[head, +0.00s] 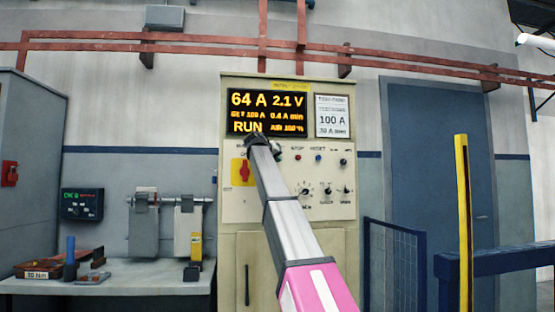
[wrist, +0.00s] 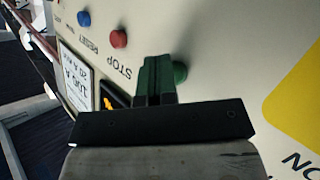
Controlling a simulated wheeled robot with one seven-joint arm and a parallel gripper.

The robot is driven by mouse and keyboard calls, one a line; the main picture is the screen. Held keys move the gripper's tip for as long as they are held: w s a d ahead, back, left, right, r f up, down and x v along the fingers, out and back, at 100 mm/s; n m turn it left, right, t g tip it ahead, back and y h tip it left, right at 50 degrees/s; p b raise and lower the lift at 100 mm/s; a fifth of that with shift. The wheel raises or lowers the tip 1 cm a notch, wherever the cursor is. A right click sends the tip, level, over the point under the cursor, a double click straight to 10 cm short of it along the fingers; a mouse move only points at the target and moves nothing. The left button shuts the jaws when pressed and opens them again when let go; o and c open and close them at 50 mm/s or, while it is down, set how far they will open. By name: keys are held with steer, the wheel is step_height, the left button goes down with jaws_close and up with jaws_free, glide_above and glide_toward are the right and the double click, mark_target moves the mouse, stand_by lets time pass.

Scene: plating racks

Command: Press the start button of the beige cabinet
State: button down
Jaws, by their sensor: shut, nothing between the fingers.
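The beige cabinet (head: 240,212) stands against the wall, with a lit display (head: 267,113) reading 64 A, 2.1 V and RUN. In the wrist view its panel fills the background, and a green button (wrist: 180,73) sits just right of my fingertips, partly covered by them. My gripper (wrist: 158,62) is shut and empty, its greenish fingers pointing at the panel close to that button. I cannot tell whether they touch it. In the head view my arm reaches up to the panel below the display and hides the green button.
A red STOP button (wrist: 118,38) and a blue RESET button (wrist: 83,18) sit beside the green one. A red switch on a yellow plate (head: 241,172) is left of my arm. Several knobs are at lower right. A yellow post (head: 463,220) and a blue mesh barrier (head: 393,265) stand at right.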

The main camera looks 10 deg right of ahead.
steer(key=shift+s, duration=0.8)
steer(key=s, duration=0.5)
stand_by(0.8)
